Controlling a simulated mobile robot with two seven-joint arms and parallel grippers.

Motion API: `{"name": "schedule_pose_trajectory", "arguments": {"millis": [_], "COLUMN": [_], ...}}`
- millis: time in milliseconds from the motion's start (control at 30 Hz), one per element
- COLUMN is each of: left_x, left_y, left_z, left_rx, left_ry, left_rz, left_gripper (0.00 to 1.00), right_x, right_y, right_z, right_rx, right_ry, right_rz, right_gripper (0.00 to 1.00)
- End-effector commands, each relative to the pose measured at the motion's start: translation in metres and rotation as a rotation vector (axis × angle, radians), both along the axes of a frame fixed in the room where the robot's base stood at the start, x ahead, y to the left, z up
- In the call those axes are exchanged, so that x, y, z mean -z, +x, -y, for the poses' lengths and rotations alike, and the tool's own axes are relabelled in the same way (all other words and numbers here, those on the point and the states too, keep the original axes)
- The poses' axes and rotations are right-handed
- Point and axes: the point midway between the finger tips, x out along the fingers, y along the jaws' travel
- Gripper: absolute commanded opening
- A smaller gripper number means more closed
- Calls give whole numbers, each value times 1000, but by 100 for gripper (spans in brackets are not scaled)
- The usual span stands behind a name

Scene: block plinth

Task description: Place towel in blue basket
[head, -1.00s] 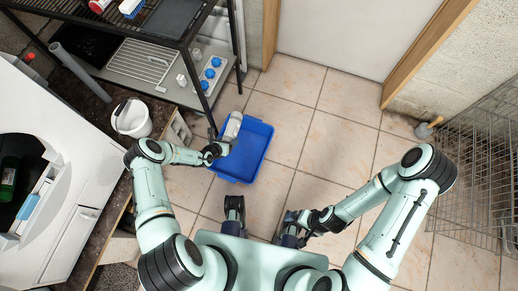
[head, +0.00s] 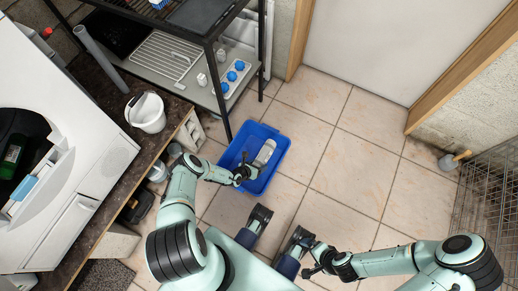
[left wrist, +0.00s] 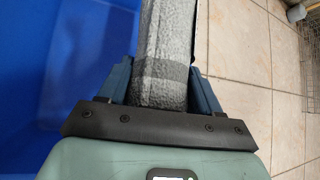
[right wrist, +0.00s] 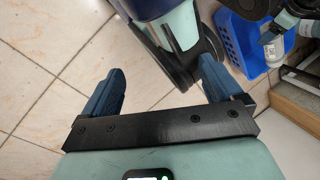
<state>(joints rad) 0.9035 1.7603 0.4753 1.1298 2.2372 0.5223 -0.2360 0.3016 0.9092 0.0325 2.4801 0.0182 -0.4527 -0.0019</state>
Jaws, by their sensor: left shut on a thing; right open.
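The blue basket (head: 228,157) stands on the tiled floor and shows at the left edge of the left wrist view (left wrist: 40,90). My left gripper (head: 248,172) is shut on a grey towel (head: 265,152), a rolled or folded strip. In the head view the towel overlaps the right part of the basket; its height over the basket cannot be told. In the left wrist view the towel (left wrist: 166,50) sits between both fingers, with floor tiles to its right. My right gripper (right wrist: 160,70) is open and empty, away from the basket.
A dark metal rack (head: 217,80) stands behind the basket. A worktop with a white bucket (head: 147,112) and a white machine (head: 90,150) is at the left. A wire cage (head: 490,190) is at the right. Floor right of the basket is clear.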

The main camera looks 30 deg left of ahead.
Motion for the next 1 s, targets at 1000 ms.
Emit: {"name": "schedule_pose_trajectory", "arguments": {"millis": [1000], "left_x": [113], "left_y": [1], "left_z": [0], "left_rx": [1], "left_ry": [0], "left_rz": [1], "left_gripper": [29], "right_x": [105], "right_y": [68], "right_z": [54], "right_rx": [107], "right_ry": [-129], "right_rz": [155], "right_gripper": [93]}}
